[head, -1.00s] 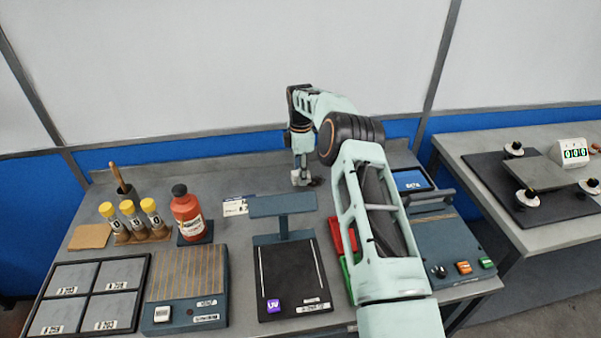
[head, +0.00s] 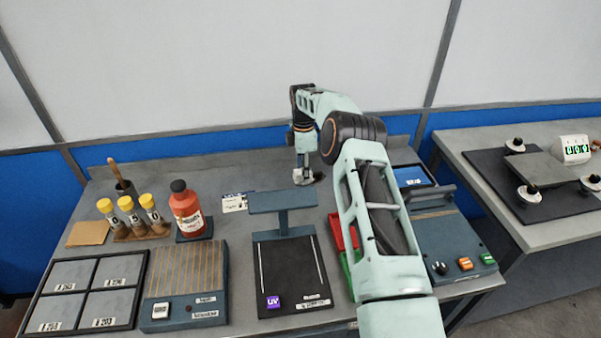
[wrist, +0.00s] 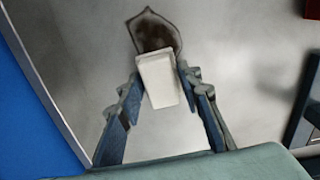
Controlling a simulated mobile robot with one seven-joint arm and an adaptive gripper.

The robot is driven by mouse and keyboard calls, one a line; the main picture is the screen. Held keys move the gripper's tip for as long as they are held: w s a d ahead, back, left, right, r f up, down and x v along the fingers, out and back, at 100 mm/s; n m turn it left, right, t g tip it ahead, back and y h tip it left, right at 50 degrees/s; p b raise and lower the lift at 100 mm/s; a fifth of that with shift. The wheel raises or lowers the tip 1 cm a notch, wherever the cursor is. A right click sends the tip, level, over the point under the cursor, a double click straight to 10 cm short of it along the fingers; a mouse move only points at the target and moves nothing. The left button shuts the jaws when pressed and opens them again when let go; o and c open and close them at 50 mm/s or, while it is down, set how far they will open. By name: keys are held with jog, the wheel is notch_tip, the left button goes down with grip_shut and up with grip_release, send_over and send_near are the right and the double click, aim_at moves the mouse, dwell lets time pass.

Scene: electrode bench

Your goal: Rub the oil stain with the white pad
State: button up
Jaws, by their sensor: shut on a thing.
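My gripper (head: 302,174) is low over the back of the bench. In the wrist view my gripper (wrist: 160,88) is shut on the white pad (wrist: 160,80), with a finger on each side. The oil stain (wrist: 154,32) is a dark brown blotch with a darker rim on the grey benchtop. The pad's far end overlaps the stain's near edge in that view. Whether the pad touches the bench I cannot tell. In the head view a small dark patch of the stain (head: 319,177) shows beside the gripper; the rest is hidden.
A UV stand (head: 283,202) is in front of the gripper. A red bottle (head: 187,211) and yellow-capped vials (head: 128,213) stand left. Red and green trays (head: 340,232) are partly behind my arm. A blue-screened tablet (head: 411,177) lies right. The bench's back edge is close.

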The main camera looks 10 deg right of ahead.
aim_at(318, 177)
jog(key=shift+d+r, duration=0.1)
jog(key=shift+d, duration=1.1)
jog(key=shift+d+f+b, duration=0.15)
jog(key=shift+d+b, duration=0.1)
jog(key=shift+d, duration=1.05)
jog(key=shift+d+f+b, duration=0.1)
jog(key=shift+d+b, duration=0.1)
jog(key=shift+d, duration=1.05)
jog(key=shift+d+r, duration=0.1)
jog(key=shift+d, duration=0.45)
jog(key=shift+s+a+b, duration=0.1)
jog(key=shift+a+b, duration=0.3)
jog(key=shift+a, duration=4.4)
jog(key=shift+w+d, duration=0.2)
jog(key=shift+d, duration=4.65)
jog(key=shift+a+r, duration=0.1)
jog(key=shift+a, duration=4.75)
